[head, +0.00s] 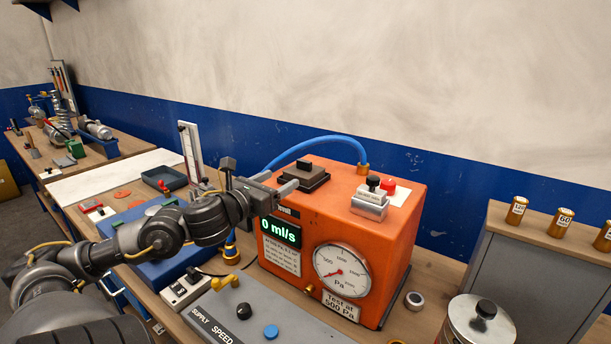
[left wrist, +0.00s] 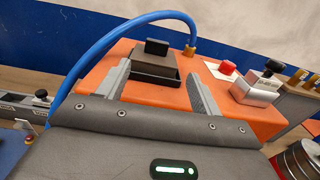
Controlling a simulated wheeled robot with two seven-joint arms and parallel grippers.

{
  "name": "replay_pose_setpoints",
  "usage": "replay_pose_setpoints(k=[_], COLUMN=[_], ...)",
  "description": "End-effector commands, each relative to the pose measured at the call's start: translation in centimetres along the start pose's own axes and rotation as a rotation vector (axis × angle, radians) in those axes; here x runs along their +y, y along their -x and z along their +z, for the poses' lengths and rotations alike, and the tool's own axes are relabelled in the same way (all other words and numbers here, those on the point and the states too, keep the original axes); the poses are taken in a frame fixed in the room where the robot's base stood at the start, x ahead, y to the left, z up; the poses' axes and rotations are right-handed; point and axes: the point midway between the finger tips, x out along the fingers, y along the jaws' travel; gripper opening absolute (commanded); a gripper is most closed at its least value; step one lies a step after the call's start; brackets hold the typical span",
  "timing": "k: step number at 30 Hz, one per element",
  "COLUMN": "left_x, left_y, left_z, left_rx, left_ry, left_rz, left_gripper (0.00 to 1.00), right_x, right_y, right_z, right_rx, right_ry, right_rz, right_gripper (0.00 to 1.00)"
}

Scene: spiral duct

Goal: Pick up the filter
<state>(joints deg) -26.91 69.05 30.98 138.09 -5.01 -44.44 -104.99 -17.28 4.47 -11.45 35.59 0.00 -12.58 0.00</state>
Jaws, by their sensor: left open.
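A black square block with a small raised grip (head: 306,176) sits on top of the orange test box (head: 390,225); it may be the filter, but no label confirms this. My left gripper (head: 284,184) is at the box's top left edge, close to the block. In the left wrist view its two grey fingers (left wrist: 160,85) are apart, with the block (left wrist: 152,68) ahead between them, nearer the left finger. Nothing is held. I cannot tell whether a finger touches the block. My right gripper is not in view.
A blue hose (head: 318,139) arches over the box to a brass fitting. A grey control panel (head: 255,318) lies in front. A metal canister (head: 478,325) stands at right.

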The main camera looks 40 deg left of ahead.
Motion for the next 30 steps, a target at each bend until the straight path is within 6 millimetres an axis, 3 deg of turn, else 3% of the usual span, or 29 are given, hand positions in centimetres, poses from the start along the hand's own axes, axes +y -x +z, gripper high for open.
replay_pose_setpoints(k=[4,10,15,30], left_x=[0.1,0.0,0.1,0.4], left_y=[-2.2,-4.1,-4.8,-6.3], left_z=[0.1,0.1,0.0,0.7], left_rx=[-0.001,-0.001,0.001,-0.003], left_ry=[-0.006,0.001,0.000,0.003], left_rz=[0.003,0.000,0.003,0.005], left_gripper=[0.65,0.65,0.65,0.65], right_x=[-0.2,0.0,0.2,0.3], right_y=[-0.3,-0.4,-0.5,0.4], right_z=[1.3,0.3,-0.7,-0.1], right_rx=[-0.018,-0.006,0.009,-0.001], right_ry=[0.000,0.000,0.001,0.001], right_rz=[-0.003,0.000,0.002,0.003], right_gripper=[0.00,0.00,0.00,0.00])
